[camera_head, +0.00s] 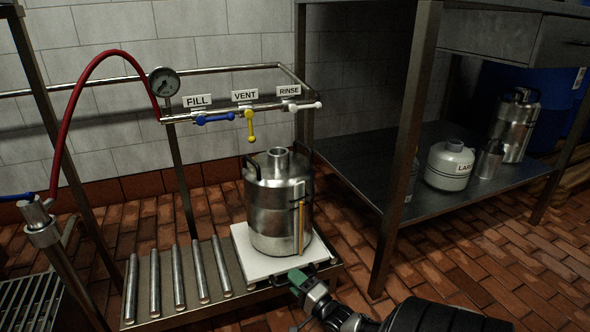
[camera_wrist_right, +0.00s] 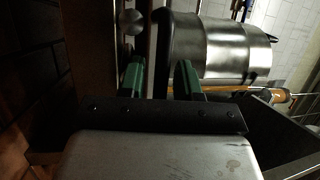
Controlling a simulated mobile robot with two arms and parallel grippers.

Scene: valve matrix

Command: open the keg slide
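The keg slide (camera_head: 262,262) is a white plate at the right end of a roller track. A steel keg (camera_head: 277,205) stands upright on it; in the right wrist view the keg (camera_wrist_right: 222,50) appears turned sideways. My right gripper (camera_head: 299,278) is at the plate's front edge, below the keg, close to a dark handle-like bar partly hidden by it. In the right wrist view its two green fingers (camera_wrist_right: 158,78) stand apart, with a dark strip and a pale edge beyond the gap. Contact cannot be told. My left gripper is not in view.
Bare rollers (camera_head: 179,277) lie left of the slide. Above are FILL (camera_head: 214,119), VENT (camera_head: 250,127) and RINSE (camera_head: 301,106) valves, a gauge (camera_head: 164,82) and a red hose (camera_head: 75,95). A steel shelf (camera_head: 430,200) with vessels stands right; its leg (camera_head: 398,190) is nearby.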

